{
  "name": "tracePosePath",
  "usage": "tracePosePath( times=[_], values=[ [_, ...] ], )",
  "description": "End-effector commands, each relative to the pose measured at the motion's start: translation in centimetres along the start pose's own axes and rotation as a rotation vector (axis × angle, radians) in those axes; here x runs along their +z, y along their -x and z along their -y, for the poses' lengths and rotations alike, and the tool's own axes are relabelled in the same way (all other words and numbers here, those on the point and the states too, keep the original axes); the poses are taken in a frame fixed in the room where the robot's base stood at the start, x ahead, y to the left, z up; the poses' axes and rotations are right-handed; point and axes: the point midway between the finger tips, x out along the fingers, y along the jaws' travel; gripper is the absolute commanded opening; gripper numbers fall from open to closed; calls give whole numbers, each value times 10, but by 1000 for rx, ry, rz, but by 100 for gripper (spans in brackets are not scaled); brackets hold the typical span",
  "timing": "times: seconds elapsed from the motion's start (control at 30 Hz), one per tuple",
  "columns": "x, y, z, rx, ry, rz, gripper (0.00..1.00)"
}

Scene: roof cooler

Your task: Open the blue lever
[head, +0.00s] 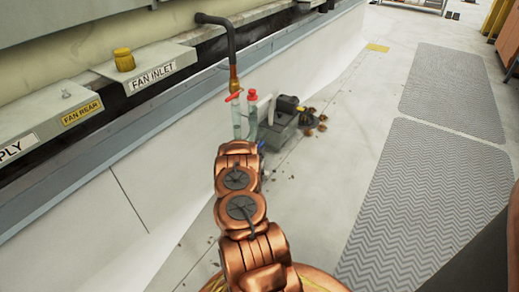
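My copper arm reaches up the middle of the head view, toward a group of pipes and a grey pump-like unit (272,136) by the wall. My gripper is hidden behind the arm's far links, so I cannot see its fingers. A small bit of blue (261,147) shows just right of the arm's far end; I cannot tell whether it is the blue lever. No other blue lever is visible. Two red valve handles, one on the left (233,96) and one on the right (252,93), sit atop pale green tubes (237,123).
A dark bent pipe (232,50) comes down from the wall ledge. A yellow knob (124,59) stands by the FAN INLET label (152,76). Grey walkway mats (430,205) lie on open floor to the right.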

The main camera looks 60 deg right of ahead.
Motion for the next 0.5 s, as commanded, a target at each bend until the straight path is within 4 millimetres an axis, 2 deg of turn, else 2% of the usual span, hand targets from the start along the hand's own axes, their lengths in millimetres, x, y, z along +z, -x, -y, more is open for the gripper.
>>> tracePosePath(
  times=[0.1,0.37,0.5],
  values=[
    [0,-6,0,-2,0,-2,39],
    [0,-7,1,0,0,0,39],
    [0,-7,1,0,0,0,28]
  ],
)
